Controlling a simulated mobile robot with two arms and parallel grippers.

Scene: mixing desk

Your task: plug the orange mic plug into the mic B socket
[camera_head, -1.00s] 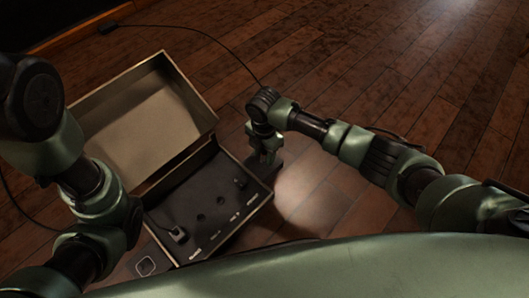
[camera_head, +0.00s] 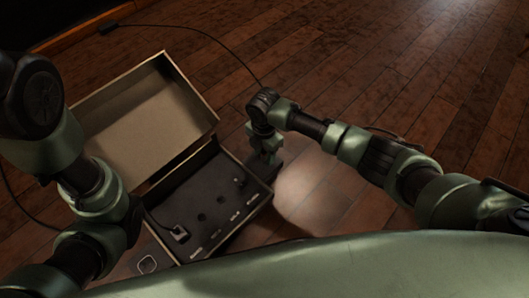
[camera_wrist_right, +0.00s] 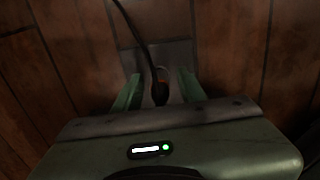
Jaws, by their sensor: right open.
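The orange mic plug (camera_wrist_right: 160,92) shows in the right wrist view as a dark plug body with an orange band, on a black cable running up the picture. It lies between the two green fingers of my right gripper (camera_wrist_right: 159,90), with a visible gap on each side. That gripper is open. In the head view my right gripper (camera_head: 265,160) points down just beyond the right end of the socket panel; the plug cannot be made out there. The dark socket panel (camera_head: 185,200) has round holes in a row, with small white labels too blurred to read, so I cannot tell which is mic B.
The panel sits in an open case (camera_head: 268,196) whose raised lid (camera_head: 140,125) stands behind it. A plug with a cable (camera_head: 180,233) stands at the panel's left end, and a small upright piece (camera_head: 240,182) at its right end. Wooden floor (camera_head: 400,60) lies beyond.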

